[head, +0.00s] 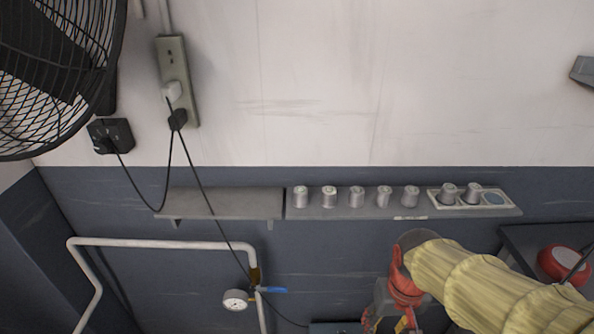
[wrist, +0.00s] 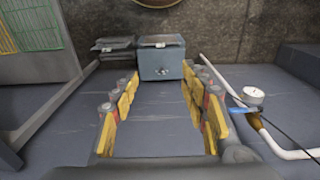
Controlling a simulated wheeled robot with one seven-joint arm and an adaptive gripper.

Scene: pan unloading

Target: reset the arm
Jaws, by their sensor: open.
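My arm, in a pale yellow sleeve with red and grey parts, reaches in from the lower right of the head view. The fingertips are not clear there. In the wrist view my gripper (wrist: 160,92) shows two yellow-padded fingers spread wide apart, with nothing between them.
A wall shelf (head: 350,212) carries several small metal cups and a pale tray (head: 433,199) with two cups. A pipe with a gauge (head: 235,300) runs below. A fan (head: 60,70) hangs upper left. A red round object (head: 560,264) sits at right.

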